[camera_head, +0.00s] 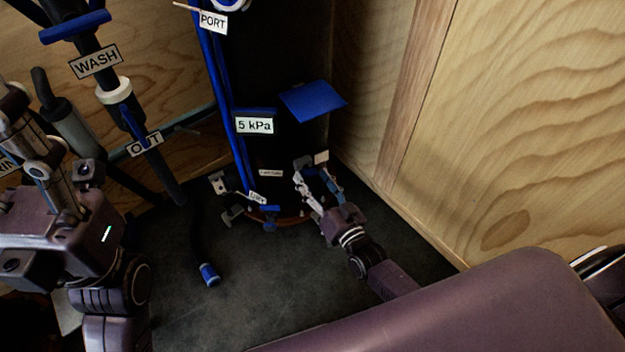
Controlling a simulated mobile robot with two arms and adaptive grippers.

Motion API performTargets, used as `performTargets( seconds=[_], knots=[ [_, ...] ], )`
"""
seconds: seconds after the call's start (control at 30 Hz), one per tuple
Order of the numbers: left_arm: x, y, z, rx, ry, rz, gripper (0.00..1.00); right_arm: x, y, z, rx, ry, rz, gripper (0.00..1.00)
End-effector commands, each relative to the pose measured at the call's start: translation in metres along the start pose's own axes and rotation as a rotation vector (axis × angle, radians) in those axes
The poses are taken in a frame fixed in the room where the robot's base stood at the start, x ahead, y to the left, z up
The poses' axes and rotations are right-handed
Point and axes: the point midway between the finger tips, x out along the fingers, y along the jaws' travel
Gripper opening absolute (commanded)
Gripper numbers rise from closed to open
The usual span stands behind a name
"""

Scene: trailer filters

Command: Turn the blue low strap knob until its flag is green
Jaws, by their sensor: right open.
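A small blue knob (268,210) sits low at the foot of the dark vertical tank (290,60), near a curved brownish strap (293,221). I cannot make out a green flag on it. My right gripper (311,167) is open at the tank's lower right side, to the right of the small blue knob and apart from it. Its fingers point up and away; whether they touch anything is unclear. My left gripper (38,165) is at the left edge, far from the knob, and its jaw opening cannot be made out.
A blue plate (313,101) juts out above my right gripper. A "5 kPa" label (255,125) is on the tank. A black hose with a blue end (209,274) hangs over the floor. Wooden walls (520,110) close in the right side.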

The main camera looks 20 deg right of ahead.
Motion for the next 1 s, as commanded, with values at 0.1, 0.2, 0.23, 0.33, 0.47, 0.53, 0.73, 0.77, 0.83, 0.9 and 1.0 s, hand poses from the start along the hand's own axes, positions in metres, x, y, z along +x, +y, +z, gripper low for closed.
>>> performTargets(
  seconds=[0.1, 0.2, 0.23, 0.33, 0.47, 0.53, 0.73, 0.77, 0.83, 0.9, 1.0],
  knots=[
    [0.001, 0.0004, -0.0002, 0.001, 0.008, 0.004, 0.55, 0.0072, 0.0003, 0.0002, 0.0, 0.0, 0.0, 0.55],
    [0.0019, 0.0004, -0.0002, 0.002, 0.009, 0.004, 0.55, 0.0082, 0.0001, -0.0002, 0.0, 0.0, 0.0, 0.55],
    [0.002, 0.0004, -0.0002, 0.001, 0.009, 0.004, 0.55, 0.0082, 0.0, -0.0002, 0.0, -0.001, 0.0, 0.55],
    [0.0021, 0.0004, -0.0001, 0.001, 0.009, 0.004, 0.55, 0.0081, -0.0001, -0.0003, 0.0, -0.001, 0.0, 0.55],
    [0.0021, 0.0005, -0.0001, 0.001, 0.009, 0.004, 0.55, 0.008, 0.0, -0.0002, 0.0, -0.001, 0.0, 0.44],
    [0.0021, 0.0005, 0.0, 0.001, 0.009, 0.004, 0.55, 0.0079, -0.0001, -0.0002, 0.0, -0.001, 0.0, 0.36],
    [0.002, 0.0006, 0.0001, 0.001, 0.008, 0.004, 0.55, 0.0078, 0.0, -0.0001, 0.0, -0.001, 0.0, 0.14],
    [0.002, 0.0006, 0.0001, 0.001, 0.008, 0.004, 0.55, 0.0078, 0.0, -0.0001, 0.0, -0.001, 0.0, 0.13],
    [0.0022, 0.0006, 0.0001, 0.001, 0.009, 0.004, 0.55, 0.0078, 0.0, -0.0002, -0.002, -0.001, 0.0, 0.13],
    [0.0029, 0.0005, -0.0001, 0.001, 0.009, 0.004, 0.55, 0.0078, -0.0001, -0.0004, -0.009, -0.001, 0.0, 0.13],
    [0.0049, 0.0004, -0.0009, 0.001, 0.011, 0.004, 0.55, 0.0077, -0.0003, -0.0007, -0.032, -0.002, 0.001, 0.13]
  ],
)
